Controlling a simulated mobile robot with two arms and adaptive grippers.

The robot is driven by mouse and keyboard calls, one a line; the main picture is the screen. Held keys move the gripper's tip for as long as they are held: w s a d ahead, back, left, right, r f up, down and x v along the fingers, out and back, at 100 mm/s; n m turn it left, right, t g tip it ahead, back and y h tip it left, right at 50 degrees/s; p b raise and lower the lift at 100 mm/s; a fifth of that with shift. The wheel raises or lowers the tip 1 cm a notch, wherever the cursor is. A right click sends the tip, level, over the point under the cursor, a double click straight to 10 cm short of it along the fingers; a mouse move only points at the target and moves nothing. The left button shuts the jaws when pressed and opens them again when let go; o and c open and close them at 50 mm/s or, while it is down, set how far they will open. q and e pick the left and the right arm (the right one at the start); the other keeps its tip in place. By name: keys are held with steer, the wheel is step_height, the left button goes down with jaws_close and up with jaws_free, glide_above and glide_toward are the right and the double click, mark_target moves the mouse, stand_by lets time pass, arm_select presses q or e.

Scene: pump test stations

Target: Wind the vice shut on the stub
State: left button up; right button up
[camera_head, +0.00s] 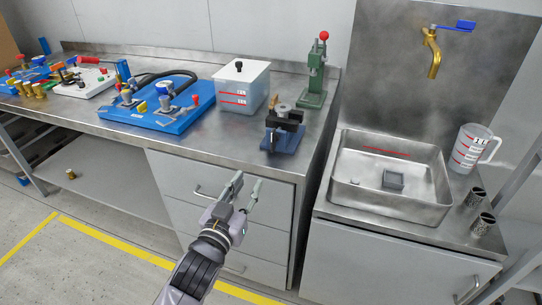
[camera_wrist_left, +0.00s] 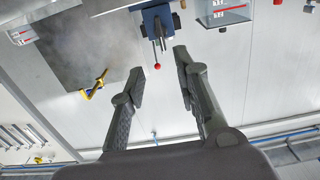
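The vice (camera_head: 290,139) has a blue base and dark jaws and stands near the front right edge of the steel bench. A grey round piece (camera_head: 284,108) shows at its top, with a small brass-coloured part beside it. I cannot tell whether either is the stub, nor how far the jaws are apart. The vice's winding handle is not clear. My left gripper (camera_head: 247,182) is open and empty, below and in front of the vice, before the drawers. In the left wrist view, its fingers (camera_wrist_left: 160,65) are apart, with the blue vice (camera_wrist_left: 158,20) beyond. My right gripper is not in view.
A green press (camera_head: 315,85) with a red knob stands behind the vice. A clear tank (camera_head: 241,90) and blue pump board (camera_head: 165,120) are to the left. A sink (camera_head: 392,205), brass tap (camera_head: 432,58) and jug (camera_head: 470,150) are right. Air before the drawers is free.

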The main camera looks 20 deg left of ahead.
mark_target(271, 142)
arm_select(q)
steer(key=w, duration=1.1)
steer(key=w+p, duration=0.1)
steer(key=w, duration=0.5)
steer(key=shift+w+d+r, duration=0.15)
steer(key=shift+w+d, duration=0.1)
steer(key=shift+c, duration=0.3)
jaws_close()
